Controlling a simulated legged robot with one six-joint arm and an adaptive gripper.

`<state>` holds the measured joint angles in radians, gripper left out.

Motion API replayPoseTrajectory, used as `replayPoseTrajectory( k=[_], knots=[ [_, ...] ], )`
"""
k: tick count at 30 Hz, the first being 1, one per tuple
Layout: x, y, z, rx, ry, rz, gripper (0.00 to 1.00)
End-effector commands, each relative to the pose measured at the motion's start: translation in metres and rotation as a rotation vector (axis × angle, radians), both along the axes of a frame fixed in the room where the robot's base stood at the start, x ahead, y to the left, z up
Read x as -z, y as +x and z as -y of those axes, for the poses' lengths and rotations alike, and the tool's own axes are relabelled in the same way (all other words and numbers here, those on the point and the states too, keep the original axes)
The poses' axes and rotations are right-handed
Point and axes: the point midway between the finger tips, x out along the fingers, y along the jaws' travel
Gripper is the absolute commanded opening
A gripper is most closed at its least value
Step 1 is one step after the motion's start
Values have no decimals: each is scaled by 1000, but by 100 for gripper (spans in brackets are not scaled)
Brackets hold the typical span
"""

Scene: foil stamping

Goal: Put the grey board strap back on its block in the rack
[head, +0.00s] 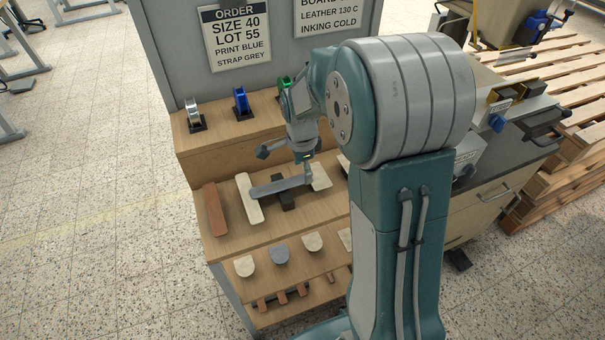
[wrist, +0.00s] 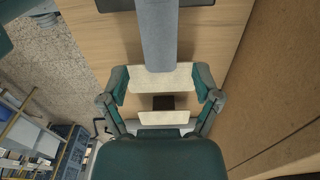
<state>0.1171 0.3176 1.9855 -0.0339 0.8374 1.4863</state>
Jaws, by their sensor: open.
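The grey board strap (head: 283,186) lies crosswise over a dark block (head: 287,201) on the rack's middle shelf. Its left end reaches over a cream strap (head: 245,190) and its right end comes to another cream strap (head: 320,176). In the wrist view the grey strap (wrist: 158,40) runs down from the top edge, its near end overlapping a cream piece (wrist: 135,80). My gripper (wrist: 162,82) is open, its fingers spread left and right of the cream piece, apart from the grey strap's sides. In the head view my gripper (head: 285,166) is low over the shelf. Contact cannot be told.
A brown strap (head: 214,210) lies at the left. Silver (head: 193,112), blue (head: 241,101) and green foil rolls (head: 286,84) stand on the upper ledge. Rounded tabs (head: 279,253) line the lower shelf. An order sign (head: 237,36) hangs behind. My arm hides the rack's right side.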

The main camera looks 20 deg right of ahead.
Motion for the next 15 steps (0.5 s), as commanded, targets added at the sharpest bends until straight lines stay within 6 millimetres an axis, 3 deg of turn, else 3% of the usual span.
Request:
replayPoseTrajectory(
  k=[9,15],
  knots=[
    [-69,1,-2,0,0,5,81],
    [-97,1,-3,0,0,2,81]
  ],
)
